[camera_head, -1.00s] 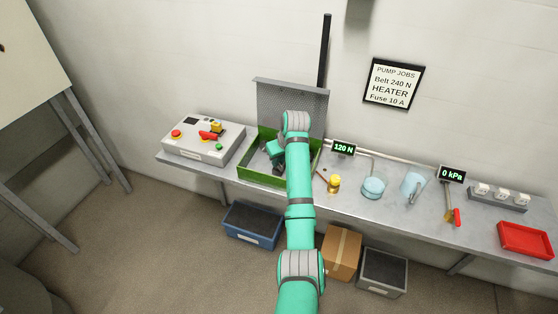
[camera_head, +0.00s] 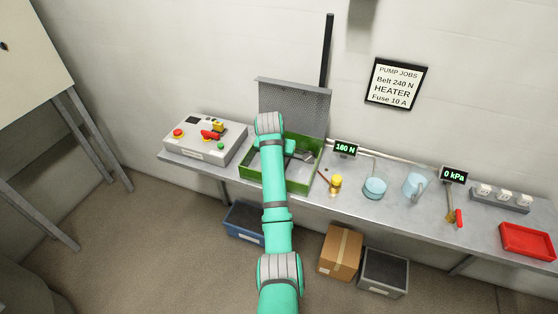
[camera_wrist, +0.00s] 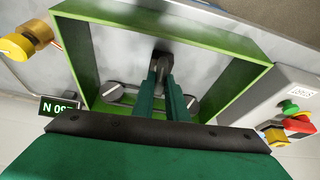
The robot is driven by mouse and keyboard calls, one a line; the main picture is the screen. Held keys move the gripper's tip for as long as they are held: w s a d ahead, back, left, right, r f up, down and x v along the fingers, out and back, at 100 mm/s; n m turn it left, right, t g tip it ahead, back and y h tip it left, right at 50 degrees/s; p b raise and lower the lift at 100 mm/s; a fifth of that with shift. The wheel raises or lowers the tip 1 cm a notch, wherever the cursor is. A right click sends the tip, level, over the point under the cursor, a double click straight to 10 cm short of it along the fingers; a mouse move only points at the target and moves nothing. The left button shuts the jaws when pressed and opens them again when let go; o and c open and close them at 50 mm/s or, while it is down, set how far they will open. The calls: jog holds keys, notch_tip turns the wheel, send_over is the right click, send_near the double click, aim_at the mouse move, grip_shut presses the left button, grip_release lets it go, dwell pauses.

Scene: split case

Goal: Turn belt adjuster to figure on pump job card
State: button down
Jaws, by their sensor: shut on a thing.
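The job card (camera_head: 396,83) on the wall reads "PUMP JOBS, Belt 240 N, HEATER, Fuse 10 A". The small display (camera_head: 345,149) beside the green case reads 160 N. The case (camera_head: 262,184) stands open on the bench, and its rim surrounds my gripper (camera_wrist: 160,75) in the wrist view. My gripper is shut on the grey belt adjuster (camera_wrist: 159,58) inside the case. My fingers and arm hide part of the adjuster and the case floor. Grey rounded parts (camera_wrist: 113,92) lie on both sides of the fingers.
A control box (camera_head: 205,140) with red and green buttons stands left of the case. A yellow-topped brass part (camera_head: 336,184), a blue-topped round vessel (camera_head: 375,188) and a 0 kPa display (camera_head: 453,175) are to the right. A red tray (camera_head: 526,241) is at the far right.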

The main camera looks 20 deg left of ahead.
jog(key=m, duration=0.2)
jog(key=m+h, duration=0.2)
jog(key=m, duration=0.1)
jog(key=shift+a+m+g, duration=0.3)
jog(key=m+h, duration=0.1)
jog(key=m, duration=0.1)
jog(key=m+g, duration=0.1)
jog(key=m, duration=0.2)
jog(key=shift+w+r+h, duration=0.1)
jog(key=shift+w+h, duration=0.05)
jog(key=shift+h, duration=0.25)
jog(key=c, duration=1.8)
grip_release()
jog(key=shift+o, duration=0.2)
jog(key=v, duration=1)
jog(key=shift+a+r, duration=0.15)
jog(key=shift+r, duration=0.2)
